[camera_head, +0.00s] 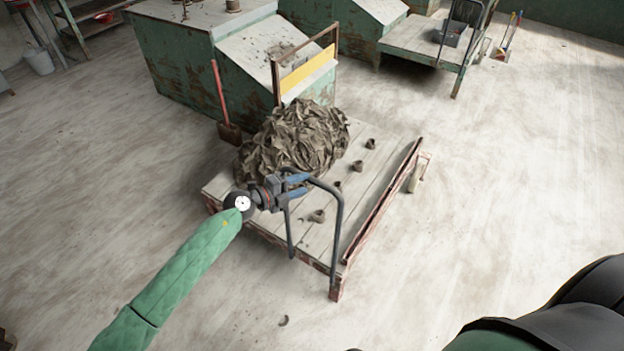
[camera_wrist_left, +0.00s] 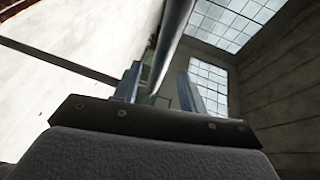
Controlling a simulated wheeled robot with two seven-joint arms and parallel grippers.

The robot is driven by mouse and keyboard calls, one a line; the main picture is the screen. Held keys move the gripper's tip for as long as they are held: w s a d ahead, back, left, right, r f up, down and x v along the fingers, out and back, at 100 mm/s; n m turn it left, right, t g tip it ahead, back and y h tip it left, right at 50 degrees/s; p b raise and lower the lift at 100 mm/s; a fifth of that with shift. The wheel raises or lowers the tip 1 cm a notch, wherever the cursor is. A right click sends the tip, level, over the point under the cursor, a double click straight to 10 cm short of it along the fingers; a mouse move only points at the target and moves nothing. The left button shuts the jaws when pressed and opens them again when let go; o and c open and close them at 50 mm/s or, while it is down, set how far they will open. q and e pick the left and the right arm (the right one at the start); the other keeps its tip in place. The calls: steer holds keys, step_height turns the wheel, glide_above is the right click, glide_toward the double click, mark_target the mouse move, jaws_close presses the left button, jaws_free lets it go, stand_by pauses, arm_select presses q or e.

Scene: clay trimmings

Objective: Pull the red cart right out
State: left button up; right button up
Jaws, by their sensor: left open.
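The red cart (camera_head: 372,208) is a low flatbed with pale planks and worn red edges, in the middle of the head view. A grey tubular handle (camera_head: 338,222) stands up at its near end. A big heap of clay trimmings (camera_head: 295,142) covers its far left part. My left gripper (camera_head: 300,185) is open at the top of the handle. In the left wrist view, the handle bar (camera_wrist_left: 175,40) runs down between the two blue fingers; I cannot tell whether they touch it. My right gripper is out of view.
Several small clay scraps (camera_head: 318,216) lie on the planks. A red-handled shovel (camera_head: 222,100) stands beside the heap. Bare floor (camera_head: 490,200) lies right and in front.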

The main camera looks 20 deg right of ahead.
mark_target(312, 181)
arm_select(q)
steer(key=shift+p+x, duration=0.4)
steer(key=shift+x, duration=1.95)
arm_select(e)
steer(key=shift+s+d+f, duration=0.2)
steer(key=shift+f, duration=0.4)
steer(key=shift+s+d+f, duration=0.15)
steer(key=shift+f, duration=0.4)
arm_select(q)
jaws_close()
